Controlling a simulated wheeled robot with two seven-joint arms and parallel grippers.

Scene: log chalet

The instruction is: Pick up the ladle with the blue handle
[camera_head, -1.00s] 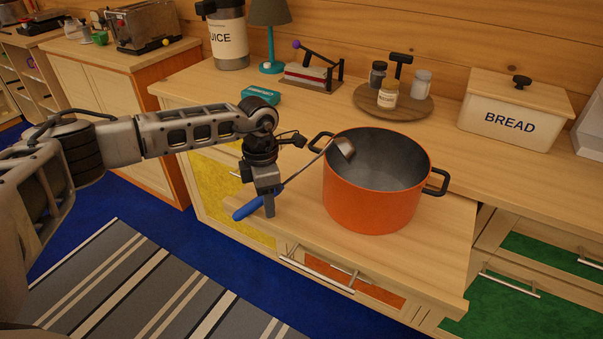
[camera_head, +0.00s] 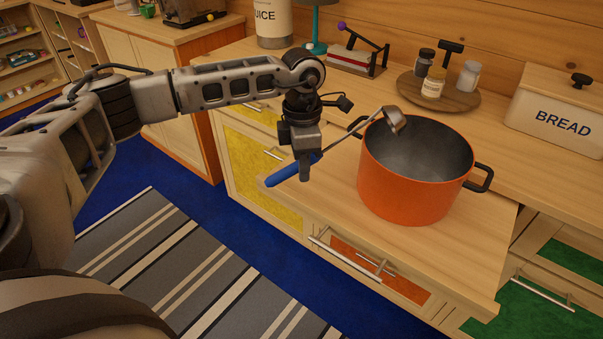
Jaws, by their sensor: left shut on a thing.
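The ladle (camera_head: 393,121) has a blue handle (camera_head: 284,176), a thin metal shaft and a metal bowl. My left gripper (camera_head: 304,172) is shut on the blue handle, pointing down. The ladle is tilted, its bowl up and to the right, over the left rim of an orange pot (camera_head: 408,193). I cannot tell whether the bowl or shaft touches the rim. The pot has dark handles and stands on the wooden counter. My right gripper is not in view.
A bread box (camera_head: 556,118) stands at the right. A round wooden board (camera_head: 438,94) with jars stands behind the pot. A juice container (camera_head: 272,22) and a teal lamp (camera_head: 315,30) stand at the back. Drawers with metal handles line the front.

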